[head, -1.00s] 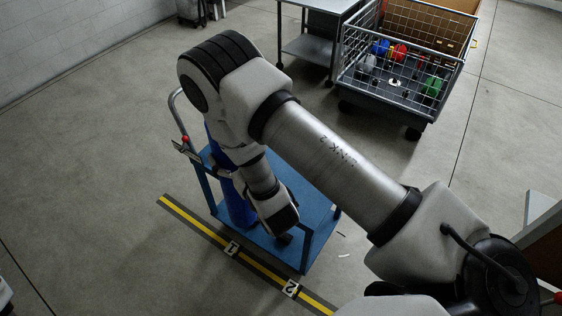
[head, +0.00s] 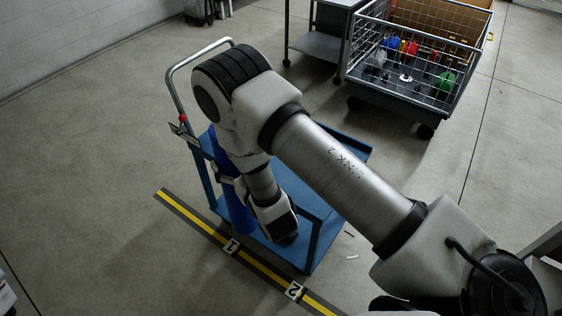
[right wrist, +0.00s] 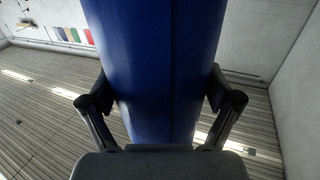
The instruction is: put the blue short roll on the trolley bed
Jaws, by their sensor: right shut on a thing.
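The blue short roll (head: 239,212) stands roughly upright over the left part of the blue trolley bed (head: 316,205), partly hidden behind my right arm in the head view. I cannot tell whether its lower end touches the bed. My right gripper (right wrist: 164,103) is shut on the roll, with one finger on each side of it. In the right wrist view the roll (right wrist: 158,50) fills the middle of the picture. In the head view the gripper is mostly covered by my own arm. My left gripper is not in view.
The trolley's grey push handle (head: 172,85) with a red knob rises at its left end. Yellow-black floor tape (head: 262,266) with number plates runs along the trolley's front. A wire-mesh cart (head: 462,88) with coloured items and a grey table (head: 318,45) stand behind. Floor at left is clear.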

